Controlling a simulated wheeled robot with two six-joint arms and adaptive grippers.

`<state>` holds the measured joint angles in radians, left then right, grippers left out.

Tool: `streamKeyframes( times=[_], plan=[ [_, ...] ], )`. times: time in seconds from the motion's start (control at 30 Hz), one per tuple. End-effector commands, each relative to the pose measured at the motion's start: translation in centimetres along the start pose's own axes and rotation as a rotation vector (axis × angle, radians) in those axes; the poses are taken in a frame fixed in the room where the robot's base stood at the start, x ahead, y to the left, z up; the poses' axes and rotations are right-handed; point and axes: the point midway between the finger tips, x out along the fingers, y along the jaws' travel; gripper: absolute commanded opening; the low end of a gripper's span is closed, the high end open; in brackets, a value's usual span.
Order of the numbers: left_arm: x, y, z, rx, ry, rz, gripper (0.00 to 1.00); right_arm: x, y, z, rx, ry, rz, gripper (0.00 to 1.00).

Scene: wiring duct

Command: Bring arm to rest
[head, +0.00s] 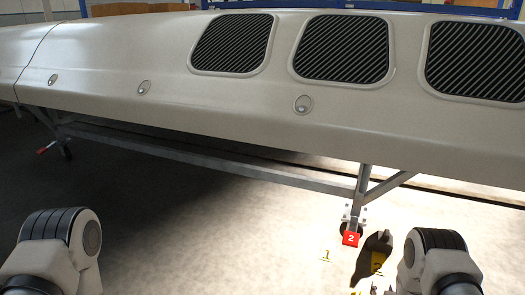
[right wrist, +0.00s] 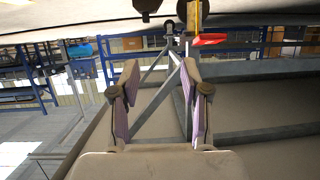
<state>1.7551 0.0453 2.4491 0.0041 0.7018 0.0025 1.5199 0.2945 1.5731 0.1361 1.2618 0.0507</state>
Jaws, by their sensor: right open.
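My right gripper (right wrist: 157,78) shows in the right wrist view with its two fingers spread apart. Nothing is held between the fingers. In the head view it shows as a dark shape (head: 376,250) low at the right, just left of my right arm's pale link. It is in front of the stand's foot and below the pale panelled body. My left arm shows only as a pale link with dark bands at the lower left. My left gripper is out of view.
A long pale body (head: 140,60) with dark striped panels (head: 342,48) spans the upper head view, carried on a grey metal stand (head: 230,170). A red marker (head: 351,239) is by its foot. Blue shelving (right wrist: 40,90) stands beyond.

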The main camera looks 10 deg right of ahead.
Motion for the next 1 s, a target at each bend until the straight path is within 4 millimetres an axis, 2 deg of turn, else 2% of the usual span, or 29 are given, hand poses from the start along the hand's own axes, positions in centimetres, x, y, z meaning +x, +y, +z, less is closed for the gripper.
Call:
streamKeyframes(
  times=[0.03,0.17,0.27,0.37,0.43,0.57,0.6,0.7,0.9,0.93,1.0],
  plan=[
    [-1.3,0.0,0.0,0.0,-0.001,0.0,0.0,-0.8,-1.1,-1.5,-0.001,-0.006,-0.015,0.46],
    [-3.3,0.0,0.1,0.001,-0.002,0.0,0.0,-3.8,-4.0,-2.9,-0.016,-0.074,-0.065,0.46],
    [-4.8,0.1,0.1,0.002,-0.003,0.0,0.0,-7.3,-6.1,-2.9,-0.043,-0.176,-0.107,0.46],
    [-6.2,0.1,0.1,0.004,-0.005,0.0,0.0,-11.7,-7.5,-2.0,-0.084,-0.313,-0.148,0.46],
    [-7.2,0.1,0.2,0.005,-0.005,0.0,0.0,-15.5,-8.1,-1.3,-0.121,-0.424,-0.175,0.46],
    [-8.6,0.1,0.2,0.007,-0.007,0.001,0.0,-23.6,-7.9,0.7,-0.204,-0.661,-0.215,0.46],
    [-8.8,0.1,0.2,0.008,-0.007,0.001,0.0,-26.0,-7.5,1.3,-0.23,-0.732,-0.222,0.46],
    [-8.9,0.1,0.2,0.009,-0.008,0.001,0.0,-31.4,-6.1,2.8,-0.285,-0.894,-0.233,0.46],
    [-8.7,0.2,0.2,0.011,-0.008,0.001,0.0,-40.5,-2.8,5.0,-0.362,-1.187,-0.23,0.46],
    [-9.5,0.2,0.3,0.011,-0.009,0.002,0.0,-41.3,-2.6,4.5,-0.374,-1.221,-0.232,0.46],
    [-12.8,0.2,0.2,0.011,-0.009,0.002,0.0,-42.1,-2.9,1.3,-0.37,-1.208,-0.232,0.46]
  ],
)
